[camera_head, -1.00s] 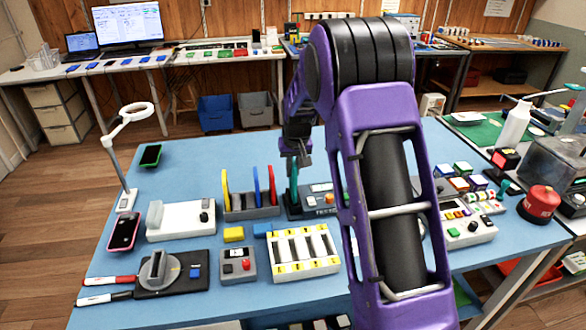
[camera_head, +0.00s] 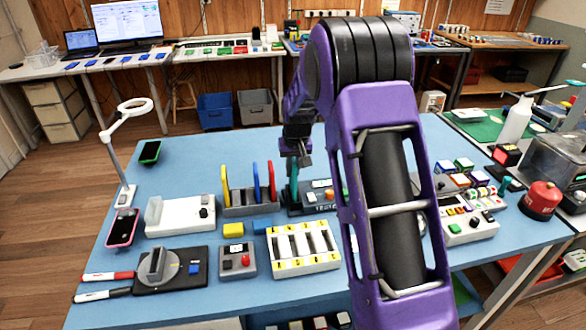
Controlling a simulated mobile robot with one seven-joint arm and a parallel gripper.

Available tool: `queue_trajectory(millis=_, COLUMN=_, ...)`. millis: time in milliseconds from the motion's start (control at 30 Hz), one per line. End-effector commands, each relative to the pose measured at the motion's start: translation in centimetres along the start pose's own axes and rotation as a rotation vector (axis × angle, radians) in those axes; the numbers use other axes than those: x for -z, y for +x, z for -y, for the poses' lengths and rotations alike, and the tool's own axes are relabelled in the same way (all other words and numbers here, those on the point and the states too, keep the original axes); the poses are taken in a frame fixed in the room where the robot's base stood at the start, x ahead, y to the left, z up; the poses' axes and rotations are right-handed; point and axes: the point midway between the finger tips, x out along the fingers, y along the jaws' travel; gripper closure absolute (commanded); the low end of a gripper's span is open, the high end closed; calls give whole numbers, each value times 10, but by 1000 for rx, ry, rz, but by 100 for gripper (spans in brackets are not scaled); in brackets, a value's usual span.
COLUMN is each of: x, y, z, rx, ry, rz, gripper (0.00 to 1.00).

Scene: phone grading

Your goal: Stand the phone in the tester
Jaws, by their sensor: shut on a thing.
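My gripper (camera_head: 297,162) is in the middle of the head view, pointing down beyond my purple arm. It is shut on a thin, teal-edged phone (camera_head: 293,184), seen nearly edge-on and upright. The phone's lower end is at the dark tester (camera_head: 308,208), a low box with an orange button and small lettering on its front. The phone looks to be at the tester's left part; I cannot tell how deep it sits. My arm hides part of the tester's right side.
A rack (camera_head: 249,209) with yellow, blue and red upright plates stands just left of the tester. A green-edged phone (camera_head: 150,152) and a pink one (camera_head: 122,228) lie at the left. A yellow-marked tray (camera_head: 303,266) is in front. The blue table behind the rack is clear.

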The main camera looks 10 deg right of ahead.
Motion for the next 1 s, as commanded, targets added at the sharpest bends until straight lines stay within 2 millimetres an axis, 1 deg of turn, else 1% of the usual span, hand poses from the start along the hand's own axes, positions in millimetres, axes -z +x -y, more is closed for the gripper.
queue_trajectory(millis=367, x=0, y=0, z=0, rx=0, ry=0, rz=-1, gripper=100)
queue_trajectory(millis=733, x=-3, y=9, z=0, rx=0, ry=0, rz=-1, gripper=100)
queue_trajectory(millis=1000, x=-2, y=9, z=0, rx=0, ry=0, rz=-1, gripper=100)
